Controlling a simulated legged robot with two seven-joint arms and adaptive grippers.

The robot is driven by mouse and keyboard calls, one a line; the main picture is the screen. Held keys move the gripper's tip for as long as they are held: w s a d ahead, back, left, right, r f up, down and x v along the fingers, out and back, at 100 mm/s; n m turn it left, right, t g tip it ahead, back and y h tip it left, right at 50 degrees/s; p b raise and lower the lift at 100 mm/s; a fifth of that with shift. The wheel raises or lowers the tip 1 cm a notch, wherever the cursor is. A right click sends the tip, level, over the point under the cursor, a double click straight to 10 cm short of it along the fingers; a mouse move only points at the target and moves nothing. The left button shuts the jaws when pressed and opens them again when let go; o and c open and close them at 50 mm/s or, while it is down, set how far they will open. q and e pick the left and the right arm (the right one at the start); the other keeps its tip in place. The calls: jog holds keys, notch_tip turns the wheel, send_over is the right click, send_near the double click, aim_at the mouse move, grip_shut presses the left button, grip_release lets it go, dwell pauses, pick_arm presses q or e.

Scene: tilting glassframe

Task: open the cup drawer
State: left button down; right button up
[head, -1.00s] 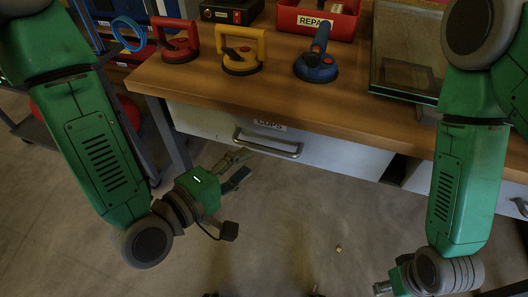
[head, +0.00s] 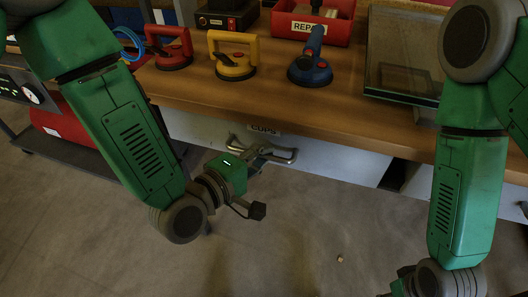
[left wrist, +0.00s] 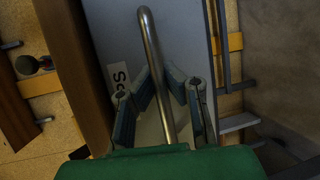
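The cup drawer (head: 335,162) is a pale front under the wooden bench top, labelled CUPS (head: 264,130), and looks shut. Its metal bar handle (head: 290,154) also shows in the left wrist view (left wrist: 151,42). My left gripper (head: 264,155) is at the handle, covering its left part in the head view. In the left wrist view its fingers (left wrist: 163,82) are open, one on each side of the bar; I see gaps and cannot tell any contact. My right gripper (head: 400,286) is mostly cut off at the bottom edge.
On the bench top (head: 330,110) stand a red suction cup (head: 174,52), a yellow one (head: 233,62), a blue one (head: 310,68), a red REPAIR bin (head: 312,22) and a glass frame (head: 405,60). The floor (head: 300,230) before the drawer is mostly clear.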

pick_arm(q)
jog(key=shift+a, duration=0.45)
jog(key=c, duration=1.6)
grip_release()
jog(key=shift+s+a, duration=0.1)
jog(key=shift+a, duration=0.1)
pick_arm(e)
jog(key=shift+s+a+r, duration=0.15)
jog(key=shift+a, duration=0.35)
pick_arm(q)
jog(key=v, duration=0.7)
jog(key=shift+a, duration=0.3)
pick_arm(e)
jog(key=shift+d, duration=0.1)
pick_arm(q)
jog(key=shift+s+d, duration=0.1)
jog(key=shift+d, duration=0.05)
pick_arm(e)
jog(key=shift+d, duration=0.1)
